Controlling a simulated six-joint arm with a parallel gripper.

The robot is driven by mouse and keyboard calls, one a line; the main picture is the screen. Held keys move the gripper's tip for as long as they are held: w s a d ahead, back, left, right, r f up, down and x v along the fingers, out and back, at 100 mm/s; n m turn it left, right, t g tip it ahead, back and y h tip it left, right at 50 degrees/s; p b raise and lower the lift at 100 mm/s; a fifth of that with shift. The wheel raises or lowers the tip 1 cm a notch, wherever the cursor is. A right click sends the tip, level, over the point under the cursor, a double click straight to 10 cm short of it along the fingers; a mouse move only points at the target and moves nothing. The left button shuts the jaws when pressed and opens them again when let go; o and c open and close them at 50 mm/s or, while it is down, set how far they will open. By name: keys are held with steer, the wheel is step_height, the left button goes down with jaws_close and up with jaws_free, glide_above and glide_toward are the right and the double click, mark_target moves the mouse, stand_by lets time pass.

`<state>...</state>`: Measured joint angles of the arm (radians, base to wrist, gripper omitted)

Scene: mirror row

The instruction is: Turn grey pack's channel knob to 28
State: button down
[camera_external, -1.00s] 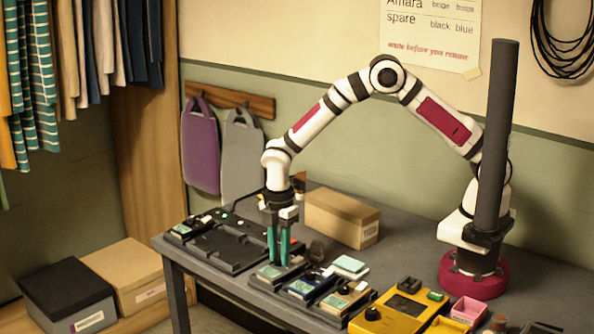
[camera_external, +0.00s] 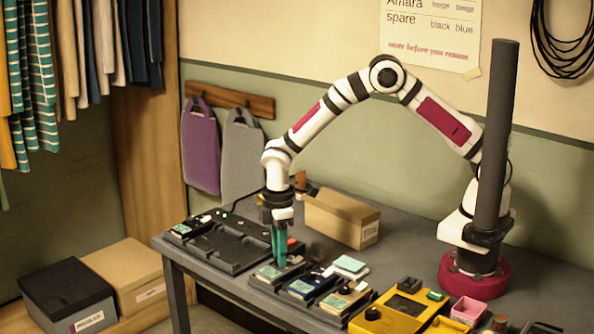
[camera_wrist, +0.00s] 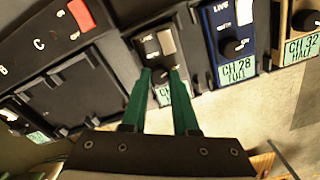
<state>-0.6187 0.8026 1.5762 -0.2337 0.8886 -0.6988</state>
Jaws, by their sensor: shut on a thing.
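The grey pack (camera_wrist: 152,42) sits in a row of packs, with a light switch and a green label marked CH, its number hidden by my finger. It also shows at the table's front edge in the external view (camera_external: 266,274). My gripper (camera_wrist: 162,74) points down at it, its green fingers on both sides of the dark channel knob (camera_wrist: 161,76). The fingers are shut on the knob, which they partly cover; its setting cannot be read. In the external view my gripper (camera_external: 279,262) stands over the grey pack.
To the right are a blue pack (camera_wrist: 222,32) labelled CH 28 and a beige pack (camera_wrist: 297,45) labelled CH 32. A dark rack (camera_external: 228,244) lies to the left. A cardboard box (camera_external: 342,218) stands behind, and a yellow unit (camera_external: 392,316) is at front right.

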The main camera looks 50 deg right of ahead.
steer(key=shift+m, duration=0.5)
steer(key=c, duration=0.7)
jaws_free()
steer(key=shift+o, duration=0.2)
step_height(320, 180, up, 16)
steer(key=shift+f, duration=0.1)
